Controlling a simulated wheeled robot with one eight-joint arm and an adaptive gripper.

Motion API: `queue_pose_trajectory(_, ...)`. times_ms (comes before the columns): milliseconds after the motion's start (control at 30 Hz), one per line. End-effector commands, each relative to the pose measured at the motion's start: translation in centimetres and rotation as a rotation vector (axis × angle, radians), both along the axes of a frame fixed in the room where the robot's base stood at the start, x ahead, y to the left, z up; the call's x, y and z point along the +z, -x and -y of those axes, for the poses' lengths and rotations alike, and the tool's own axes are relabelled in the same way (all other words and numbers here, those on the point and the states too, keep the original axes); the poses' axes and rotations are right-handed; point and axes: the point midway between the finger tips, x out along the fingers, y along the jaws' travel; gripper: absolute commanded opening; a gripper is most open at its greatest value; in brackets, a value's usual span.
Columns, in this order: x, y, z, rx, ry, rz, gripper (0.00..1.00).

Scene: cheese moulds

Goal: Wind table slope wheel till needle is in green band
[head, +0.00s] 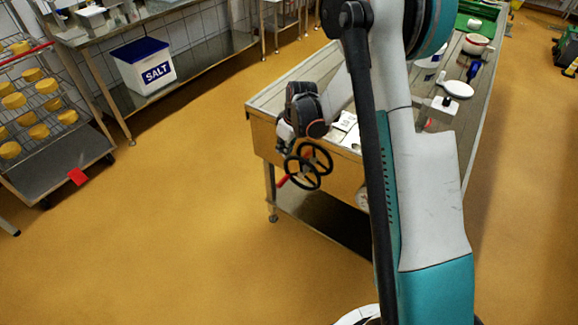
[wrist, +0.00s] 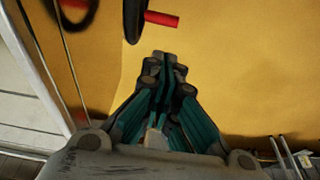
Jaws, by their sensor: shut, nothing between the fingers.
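The black slope wheel (head: 302,183) is on the steel end panel of the table. Its red handle (head: 282,181) sticks out at the wheel's left side. A second dark ring behind it looks like its reflection in the steel. In the wrist view, the wheel's rim (wrist: 131,20) and red handle (wrist: 162,19) are at the top, beyond my fingertips. My gripper (wrist: 160,62) is shut and empty, apart from the handle. In the head view my wrist is just above the wheel and mostly hides the gripper. A round pale gauge (head: 362,196) is partly behind my arm; its needle and green band cannot be read.
The long table (head: 262,100) runs back to the right, with white items and a ladle-like tool (head: 456,88) on it. A SALT bin (head: 143,66) stands on the left bench's lower shelf. A cheese rack (head: 50,165) is far left. The yellow floor before the table is clear.

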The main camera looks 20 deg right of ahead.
Motion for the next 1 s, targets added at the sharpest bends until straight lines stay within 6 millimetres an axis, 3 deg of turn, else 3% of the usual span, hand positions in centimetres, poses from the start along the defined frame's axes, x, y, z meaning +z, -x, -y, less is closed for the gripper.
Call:
queue_pose_trajectory(233,-1.9,0.0,-0.4,0.026,0.004,0.006,0.0)
queue_pose_trajectory(800,-12.1,-1.5,-1.5,0.023,0.003,0.006,0.0)
queue_pose_trajectory(1000,-13.4,-1.4,-1.4,0.023,0.003,0.006,0.0)
